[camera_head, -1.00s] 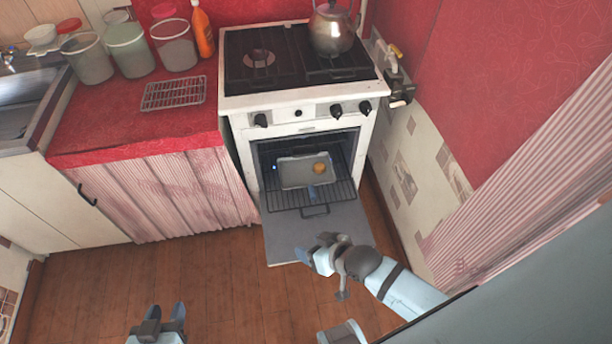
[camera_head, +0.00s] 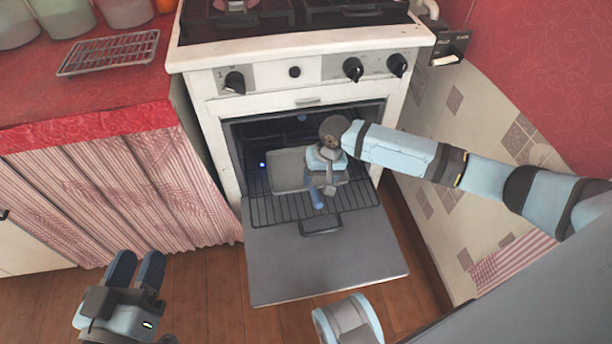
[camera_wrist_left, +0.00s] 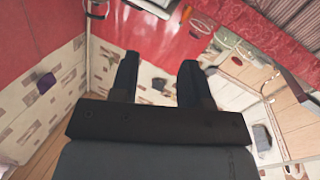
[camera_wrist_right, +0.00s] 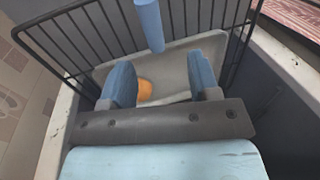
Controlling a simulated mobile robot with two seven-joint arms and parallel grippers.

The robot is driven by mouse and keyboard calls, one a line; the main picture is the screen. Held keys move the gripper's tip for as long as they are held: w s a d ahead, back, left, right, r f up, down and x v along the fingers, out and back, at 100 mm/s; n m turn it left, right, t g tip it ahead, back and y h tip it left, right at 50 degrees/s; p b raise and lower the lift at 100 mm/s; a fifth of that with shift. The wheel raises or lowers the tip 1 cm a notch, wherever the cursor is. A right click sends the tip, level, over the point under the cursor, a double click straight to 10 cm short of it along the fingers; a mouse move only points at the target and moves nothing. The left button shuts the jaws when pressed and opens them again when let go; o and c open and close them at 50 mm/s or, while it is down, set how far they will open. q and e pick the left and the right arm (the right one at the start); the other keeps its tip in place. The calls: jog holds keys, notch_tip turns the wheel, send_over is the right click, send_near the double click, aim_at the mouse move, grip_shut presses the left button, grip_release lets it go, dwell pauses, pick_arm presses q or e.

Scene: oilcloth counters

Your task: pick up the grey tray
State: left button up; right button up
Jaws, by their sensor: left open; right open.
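The grey tray (camera_head: 285,172) lies on the wire rack in the open oven, its right part hidden behind my right gripper (camera_head: 326,165). In the right wrist view, the tray (camera_wrist_right: 179,63) shows beyond and between the open fingers, with a round orange item (camera_wrist_right: 145,90) on it. My right gripper is open over the tray's right side; I cannot tell whether it touches. A blue cylinder (camera_head: 315,192) sticks out at the tray's front; whether it is joined to the tray is unclear. My left gripper (camera_head: 136,262) is open and empty, low at the left, away from the oven.
The oven door (camera_head: 325,262) is folded down in front. The pulled-out wire rack (camera_head: 270,212) has a dark front handle. The white stove (camera_head: 300,80) stands above, with a red counter (camera_head: 90,100) at left and a tiled wall (camera_head: 445,150) at right.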

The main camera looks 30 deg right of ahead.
aim_at(316, 191)
jog(key=shift+w+d+f+b, duration=0.35)
jog(key=shift+f+b, duration=0.05)
jog(key=shift+f, duration=0.2)
jog(key=shift+b+x, duration=0.65)
jog(key=shift+x, duration=0.4)
jog(key=b+x, duration=0.2)
jog(key=x, duration=0.1)
jog(key=shift+s+a+f+b, duration=0.1)
jog(key=shift+s+f+b, duration=0.25)
jog(key=shift+b, duration=0.05)
jog(key=shift+a+f, duration=0.1)
jog(key=shift+f, duration=0.25)
jog(key=shift+r, duration=0.1)
pick_arm(q)
jog(key=f, duration=0.1)
jog(key=w+f+m, duration=0.1)
jog(key=m, duration=0.1)
jog(key=shift+w+a+f, duration=0.3)
jog(key=shift+f, duration=0.1)
pick_arm(e)
jog(key=shift+w, duration=0.1)
grip_shut()
